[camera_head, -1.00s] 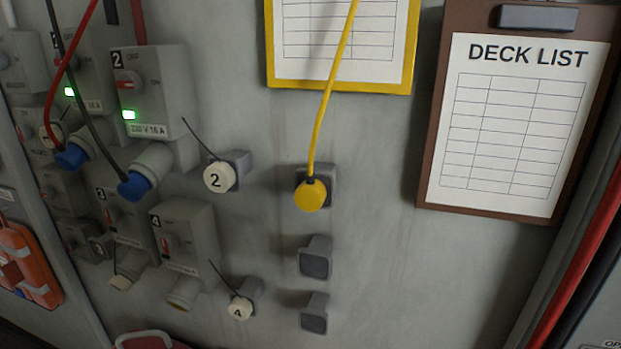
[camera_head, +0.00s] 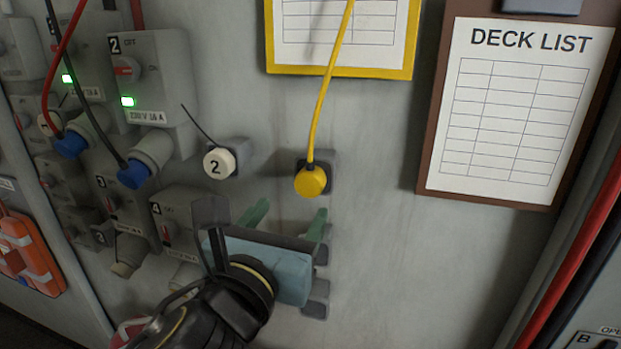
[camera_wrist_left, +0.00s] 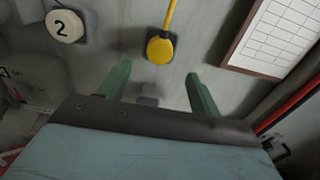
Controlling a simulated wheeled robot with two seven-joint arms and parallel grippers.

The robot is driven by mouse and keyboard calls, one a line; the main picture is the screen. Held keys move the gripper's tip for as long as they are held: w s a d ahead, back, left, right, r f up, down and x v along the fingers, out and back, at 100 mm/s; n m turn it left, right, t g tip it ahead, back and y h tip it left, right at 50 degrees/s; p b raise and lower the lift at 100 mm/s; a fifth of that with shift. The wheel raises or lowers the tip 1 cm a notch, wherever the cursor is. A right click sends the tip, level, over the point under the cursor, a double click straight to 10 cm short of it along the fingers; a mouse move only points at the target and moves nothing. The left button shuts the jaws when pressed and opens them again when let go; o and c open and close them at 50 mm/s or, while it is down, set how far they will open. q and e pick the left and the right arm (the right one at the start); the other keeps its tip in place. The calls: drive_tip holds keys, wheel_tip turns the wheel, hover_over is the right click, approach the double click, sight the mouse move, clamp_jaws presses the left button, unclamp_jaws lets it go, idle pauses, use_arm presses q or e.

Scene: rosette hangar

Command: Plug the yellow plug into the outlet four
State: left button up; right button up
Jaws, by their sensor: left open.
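The yellow plug (camera_head: 311,181) sits on a grey wall holder, with its yellow cable running up out of view. It also shows in the left wrist view (camera_wrist_left: 160,49), just beyond the fingers. My left gripper (camera_head: 288,215) is open and empty, below and to the left of the plug in the head view. In the left wrist view its green fingertips (camera_wrist_left: 155,82) stand apart, with the plug above the gap between them. Outlet four (camera_head: 176,222) is at the lower left, partly hidden behind my left arm; its socket and cap are mostly hidden. My right gripper is not in view.
Outlet two (camera_head: 150,75) has a blue plug (camera_head: 135,175) in it and a green light. A white cap marked 2 (camera_head: 219,161) hangs on a holder. A brown clipboard (camera_head: 430,150) and a yellow-framed sheet (camera_head: 390,72) are on the wall. Wall right of the plug is clear.

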sight(308, 187)
use_arm(q)
drive_tip(key=shift+w, duration=0.1)
drive_tip(key=shift+x, duration=4.45)
drive_tip(key=c, duration=1.3)
drive_tip(key=shift+v, duration=3.05)
